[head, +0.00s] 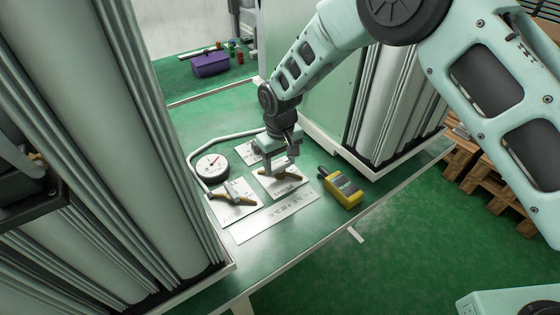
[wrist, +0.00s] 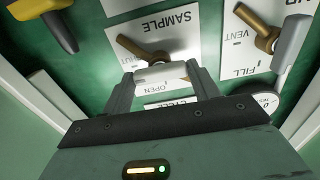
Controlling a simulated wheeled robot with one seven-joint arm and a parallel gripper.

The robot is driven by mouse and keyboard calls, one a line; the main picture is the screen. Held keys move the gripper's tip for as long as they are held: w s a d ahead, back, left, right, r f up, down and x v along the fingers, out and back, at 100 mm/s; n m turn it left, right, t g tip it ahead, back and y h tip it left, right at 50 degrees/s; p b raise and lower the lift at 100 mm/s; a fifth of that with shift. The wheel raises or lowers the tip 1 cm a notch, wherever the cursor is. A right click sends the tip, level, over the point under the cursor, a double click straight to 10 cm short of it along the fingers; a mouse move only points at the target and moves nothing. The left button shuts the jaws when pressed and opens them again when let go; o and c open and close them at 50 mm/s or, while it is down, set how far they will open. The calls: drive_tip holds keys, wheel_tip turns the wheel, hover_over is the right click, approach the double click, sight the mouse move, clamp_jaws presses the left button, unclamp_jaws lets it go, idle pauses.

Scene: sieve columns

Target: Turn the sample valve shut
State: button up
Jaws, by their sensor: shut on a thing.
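The sample valve sits on a white plate marked SAMPLE (wrist: 180,22), seen upside down in the wrist view. Its brass body (wrist: 138,47) runs to a pale grey handle end near the printed word OPEN. My gripper (wrist: 160,73) has its two fingers on either side of that handle end (wrist: 163,76) and is shut on it. In the head view my gripper (head: 281,165) reaches down over the sample plate (head: 273,190) and hides much of the valve.
A second plate with a brass fill/vent valve (wrist: 264,40) lies close beside it. A round gauge (head: 211,168) with a hose is at left. A yellow handheld device (head: 343,190) lies to the right. Tall columns (head: 150,130) flank the green bench.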

sight(280, 165)
drive_tip(key=o, duration=1)
wheel_tip(280, 165, up, 18)
drive_tip(key=shift+f+b, duration=0.25)
drive_tip(key=shift+b, duration=0.55)
drive_tip(key=s+d+r+y, duration=0.1)
drive_tip(key=s+d+r, duration=0.2)
drive_tip(key=s, duration=0.6)
drive_tip(key=s+d+r, duration=0.2)
drive_tip(key=s+d, duration=0.1)
drive_tip(key=s, duration=0.6)
drive_tip(key=shift+n, duration=0.5)
drive_tip(key=s+d, duration=0.2)
drive_tip(key=s, duration=0.2)
drive_tip(key=s+d+f, duration=0.1)
drive_tip(key=s+d, duration=0.2)
drive_tip(key=s, duration=0.1)
drive_tip(key=s+d+f, duration=0.1)
drive_tip(key=s+d, duration=0.2)
drive_tip(key=s, duration=0.2)
drive_tip(key=shift+s+d, duration=0.1)
